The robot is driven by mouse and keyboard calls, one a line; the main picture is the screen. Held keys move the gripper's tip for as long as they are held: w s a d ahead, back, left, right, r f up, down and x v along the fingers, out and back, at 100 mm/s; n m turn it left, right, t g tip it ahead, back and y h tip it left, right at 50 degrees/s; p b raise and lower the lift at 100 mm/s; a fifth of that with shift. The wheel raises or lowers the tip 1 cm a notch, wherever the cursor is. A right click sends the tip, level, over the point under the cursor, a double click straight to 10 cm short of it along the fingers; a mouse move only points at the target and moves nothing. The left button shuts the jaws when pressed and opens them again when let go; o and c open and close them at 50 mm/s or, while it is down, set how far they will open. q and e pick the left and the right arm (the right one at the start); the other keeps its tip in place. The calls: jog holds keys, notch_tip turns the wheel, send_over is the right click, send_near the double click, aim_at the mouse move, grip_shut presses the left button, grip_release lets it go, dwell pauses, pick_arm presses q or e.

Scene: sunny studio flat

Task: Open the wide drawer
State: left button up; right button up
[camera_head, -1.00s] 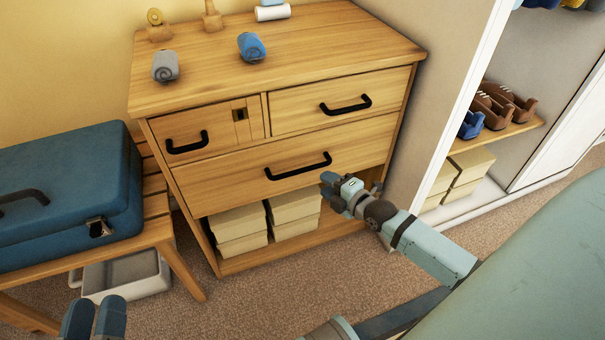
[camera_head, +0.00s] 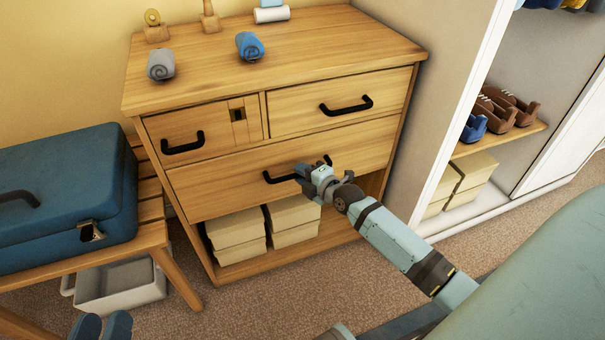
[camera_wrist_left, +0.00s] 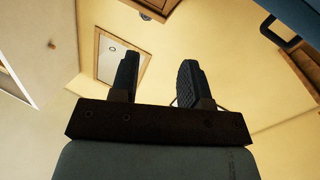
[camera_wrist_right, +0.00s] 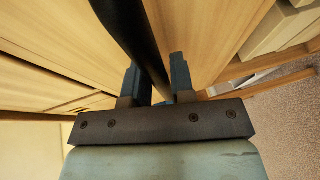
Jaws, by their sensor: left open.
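The wide drawer (camera_head: 222,182) is the full-width lower drawer of the wooden chest, and its front looks shut. Its black bar handle (camera_head: 280,178) is partly hidden by my right gripper (camera_head: 305,172). In the right wrist view the dark handle bar (camera_wrist_right: 143,45) runs between the two fingers of my right gripper (camera_wrist_right: 157,72). Whether the fingers press on the bar is unclear. My left gripper (camera_head: 102,326) is low at the left of the head view, away from the chest. In the left wrist view its fingers (camera_wrist_left: 157,75) are apart with nothing between them.
Two smaller drawers (camera_head: 205,128) (camera_head: 340,100) sit above. Beige boxes (camera_head: 237,228) stand on the open shelf below. A blue case (camera_head: 62,190) rests on a wooden bench (camera_head: 150,236) at left. An open closet (camera_head: 480,200) is at right. Carpet (camera_head: 255,305) in front is clear.

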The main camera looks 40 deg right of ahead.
grip_shut()
pick_arm(q)
notch_tip(320, 180, up, 8)
jog(key=t+p, duration=0.3)
jog(key=p, duration=0.3)
jog(key=s+a+f+g+y+p, duration=0.2)
jog(key=a+f+g+y+p, duration=0.3)
jog(key=f+p, duration=0.5)
notch_tip(320, 180, down, 2)
jog(key=shift+s+a+f+n+g, duration=0.1)
jog(key=shift+s+a+n+g, duration=0.3)
jog(key=shift+a+g, duration=0.35)
pick_arm(e)
jog(key=s+a, duration=0.3)
jog(key=s, duration=1)
jog(key=s+a, duration=0.3)
jog(key=s, duration=1)
jog(key=shift+a, duration=0.2)
pick_arm(q)
jog(key=shift+f, duration=0.15)
